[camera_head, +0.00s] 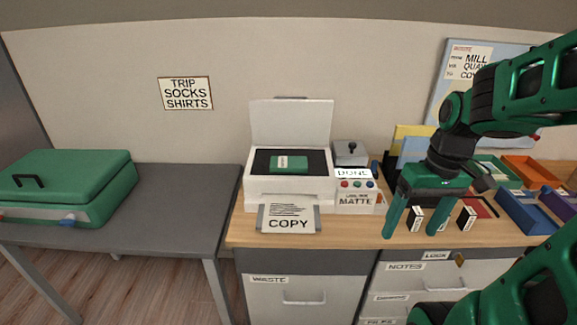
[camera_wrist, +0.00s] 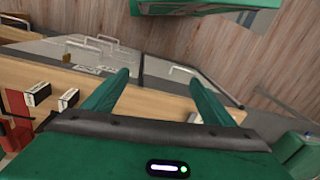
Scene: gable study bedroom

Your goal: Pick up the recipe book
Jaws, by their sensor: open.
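A small green book (camera_head: 289,162) with a pale label lies on the dark glass of the open white copier (camera_head: 290,188). It looks like the recipe book, but its label is too small to read. I cannot make it out in the wrist view. My gripper (camera_head: 409,235) is open and empty, to the right of the copier and above the front part of the wooden desk. Its two green fingers point down and stand well apart from the book. They also show in the wrist view (camera_wrist: 158,78), spread with nothing between them.
The copier's lid (camera_head: 291,122) stands upright behind the book. A printed COPY sheet (camera_head: 289,219) sticks out in front. Small black-and-white boxes (camera_head: 466,218) and coloured trays (camera_head: 525,212) crowd the desk's right. A green suitcase (camera_head: 70,185) lies on the grey table (camera_head: 185,200), otherwise clear.

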